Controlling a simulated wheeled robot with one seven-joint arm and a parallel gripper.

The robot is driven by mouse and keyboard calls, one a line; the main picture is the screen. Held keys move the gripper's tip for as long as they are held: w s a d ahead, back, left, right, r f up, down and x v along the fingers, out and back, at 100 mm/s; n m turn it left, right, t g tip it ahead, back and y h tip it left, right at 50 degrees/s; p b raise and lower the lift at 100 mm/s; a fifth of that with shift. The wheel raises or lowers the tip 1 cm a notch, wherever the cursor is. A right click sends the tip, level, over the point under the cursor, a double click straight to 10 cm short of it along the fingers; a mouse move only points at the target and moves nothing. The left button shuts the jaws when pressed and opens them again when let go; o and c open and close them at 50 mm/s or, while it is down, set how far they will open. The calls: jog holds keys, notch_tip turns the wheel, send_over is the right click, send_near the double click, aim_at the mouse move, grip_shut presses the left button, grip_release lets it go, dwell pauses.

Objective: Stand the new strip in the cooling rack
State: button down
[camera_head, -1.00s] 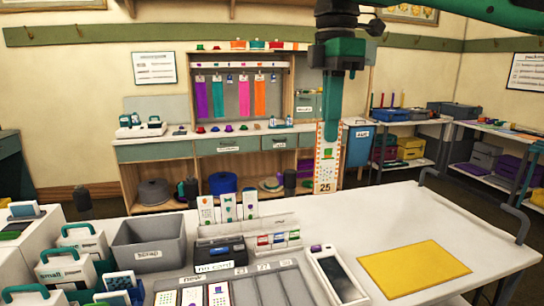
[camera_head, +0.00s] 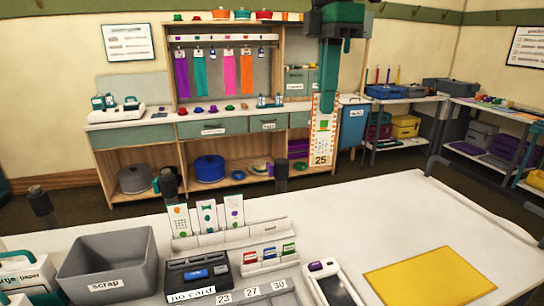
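The strip (camera_head: 322,135) is white with an orange edge, printed shapes and the number 25. It hangs upright from my gripper (camera_head: 328,92), whose teal fingers are closed at its top. The strip is in the air above the far side of the white table, in front of the back cabinet. A grey slotted rack (camera_head: 222,238), apparently the cooling rack, stands on the table to the lower left of the strip. Several printed strips (camera_head: 207,216) stand upright along its back. The strip and the rack are well apart.
A grey scrap bin (camera_head: 108,287) is left of the rack. A dark "no card" device (camera_head: 198,275), small coloured cards (camera_head: 268,256) and a white handheld device (camera_head: 333,285) are in front. A yellow mat (camera_head: 430,277) lies at right. The table (camera_head: 385,215) behind the mat is bare.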

jog(key=w+a+f, duration=0.3)
jog(key=w+f, duration=0.1)
jog(key=f, duration=0.3)
jog(key=w+a+f, duration=0.4)
jog(key=f, duration=0.4)
jog(key=w+a+f+n, duration=0.1)
jog(key=w+a+f, duration=0.2)
jog(key=w+f, duration=0.2)
jog(key=shift+a+f, duration=0.15)
jog(key=shift+f, duration=1.45)
jog(key=shift+s, duration=0.15)
jog(key=shift+f, duration=2.7)
